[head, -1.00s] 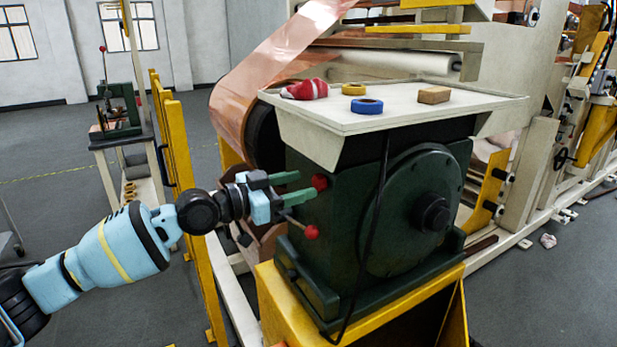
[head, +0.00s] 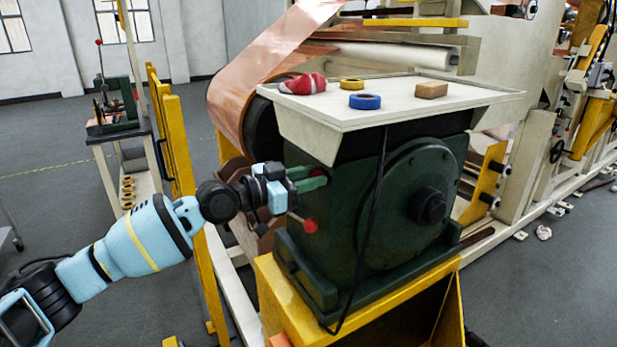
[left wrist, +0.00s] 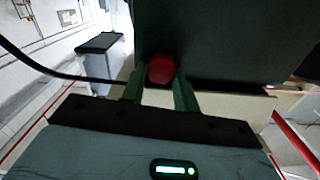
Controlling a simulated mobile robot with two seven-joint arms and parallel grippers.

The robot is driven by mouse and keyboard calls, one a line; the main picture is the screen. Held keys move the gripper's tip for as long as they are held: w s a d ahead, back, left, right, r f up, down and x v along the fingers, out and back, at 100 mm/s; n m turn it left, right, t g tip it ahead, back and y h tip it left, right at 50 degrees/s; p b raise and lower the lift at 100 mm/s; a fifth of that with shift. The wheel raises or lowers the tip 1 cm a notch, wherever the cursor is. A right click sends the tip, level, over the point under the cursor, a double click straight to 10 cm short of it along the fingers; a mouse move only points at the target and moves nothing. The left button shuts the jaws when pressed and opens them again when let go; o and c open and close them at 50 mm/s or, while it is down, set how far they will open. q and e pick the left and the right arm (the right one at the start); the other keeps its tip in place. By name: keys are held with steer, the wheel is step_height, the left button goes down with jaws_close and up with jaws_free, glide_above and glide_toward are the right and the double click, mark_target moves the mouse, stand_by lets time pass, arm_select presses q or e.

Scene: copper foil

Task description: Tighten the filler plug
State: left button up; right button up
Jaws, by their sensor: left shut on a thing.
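The filler plug (left wrist: 161,69) is a red, faceted knob on the dark green housing (head: 345,215). In the left wrist view it sits between the two green fingers of my left gripper (left wrist: 159,80). A second red knob (head: 310,226) on a thin rod sticks out just below. My right gripper is in neither view.
A pale tray top (head: 400,100) above the housing bears a red and white cloth (head: 303,84), a yellow ring (head: 352,84), a blue ring (head: 365,101) and a tan block (head: 431,90). A yellow post (head: 180,150) stands left of the gripper. A black cable (head: 368,220) hangs down the housing front.

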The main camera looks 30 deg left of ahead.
arm_select(q)
steer(key=m+b, duration=0.2)
steer(key=b, duration=0.1)
steer(key=shift+f+m, duration=0.3)
steer(key=shift+m, duration=0.1)
steer(key=shift+r+m+b, duration=0.25)
steer(key=shift+m+b, duration=0.35)
steer(key=shift+m, duration=0.4)
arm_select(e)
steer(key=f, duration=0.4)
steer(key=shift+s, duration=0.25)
arm_select(q)
steer(key=o, duration=1)
steer(key=shift+d, duration=0.1)
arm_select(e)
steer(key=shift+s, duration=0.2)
arm_select(q)
steer(key=shift+s, duration=0.1)
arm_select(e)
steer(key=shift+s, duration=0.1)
